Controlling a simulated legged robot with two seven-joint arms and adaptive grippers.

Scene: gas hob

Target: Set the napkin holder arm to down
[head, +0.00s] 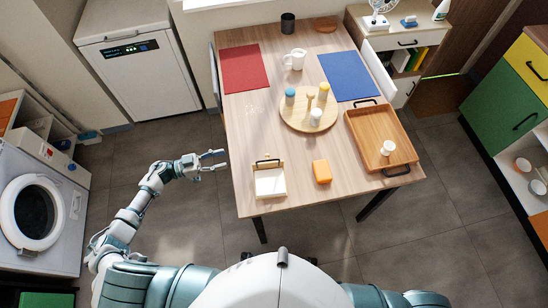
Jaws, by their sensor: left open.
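The napkin holder (270,181) stands near the front left corner of the wooden table. It has a light wooden back, white napkins on it and a dark arm (267,161) at its far edge. The arm appears to be at the back of the holder, off the napkins, though its exact angle is hard to tell. My left gripper (219,160) is open and empty, to the left of the table edge and apart from the holder. My right gripper is out of view.
An orange block (322,172) lies right of the holder. A wooden tray (364,127) with dark handles holds a white item. A round board (292,117) carries several shakers. Red (246,69) and blue (348,76) mats lie farther back. Floor is free left of the table.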

